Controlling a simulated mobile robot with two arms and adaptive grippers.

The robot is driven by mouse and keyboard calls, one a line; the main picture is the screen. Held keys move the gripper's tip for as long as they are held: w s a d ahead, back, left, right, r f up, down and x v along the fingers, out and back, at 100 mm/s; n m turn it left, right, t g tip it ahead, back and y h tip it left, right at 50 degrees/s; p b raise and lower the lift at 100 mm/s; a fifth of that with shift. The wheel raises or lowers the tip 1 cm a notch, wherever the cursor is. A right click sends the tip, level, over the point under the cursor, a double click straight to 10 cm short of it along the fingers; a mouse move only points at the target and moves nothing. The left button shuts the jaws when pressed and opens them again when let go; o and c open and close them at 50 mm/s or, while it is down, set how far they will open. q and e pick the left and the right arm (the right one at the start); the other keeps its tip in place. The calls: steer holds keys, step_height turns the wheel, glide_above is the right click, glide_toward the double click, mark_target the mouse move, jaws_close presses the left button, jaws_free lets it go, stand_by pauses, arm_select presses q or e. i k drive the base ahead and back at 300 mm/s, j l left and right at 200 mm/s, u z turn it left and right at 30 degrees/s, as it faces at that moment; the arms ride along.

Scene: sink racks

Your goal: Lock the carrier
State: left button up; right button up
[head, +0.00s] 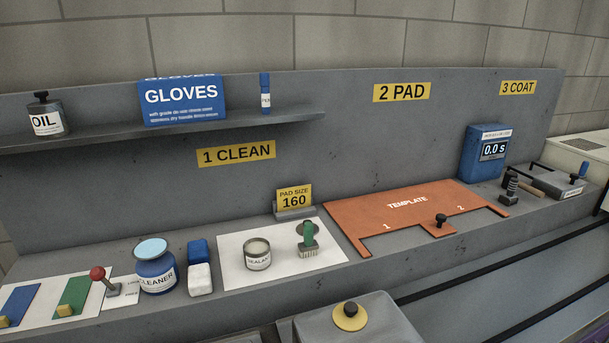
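Neither of my grippers is in view. Nothing in the head view is labelled as a carrier, so I cannot tell which thing it is. A lever with a red knob (98,274) stands at the left front of the bench, leaning up and left from its small grey base. A grey box (377,327) at the bottom centre has a black knob on a yellow disc (350,316) on top; its lower part is cut off. Dark rails (478,265) run along the front right. No lock or latch can be made out clearly.
An orange template (392,230) with a black knob lies on the bench (180,325). Left of it stand a green-handled brush (308,240), a sealant can (257,255) and a blue cleaner jar (156,276). A blue timer (482,155) reads 0.0 s. A shelf (230,128) overhangs the left.

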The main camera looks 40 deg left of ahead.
mark_target(98, 273)
steer(key=u, duration=2.35)
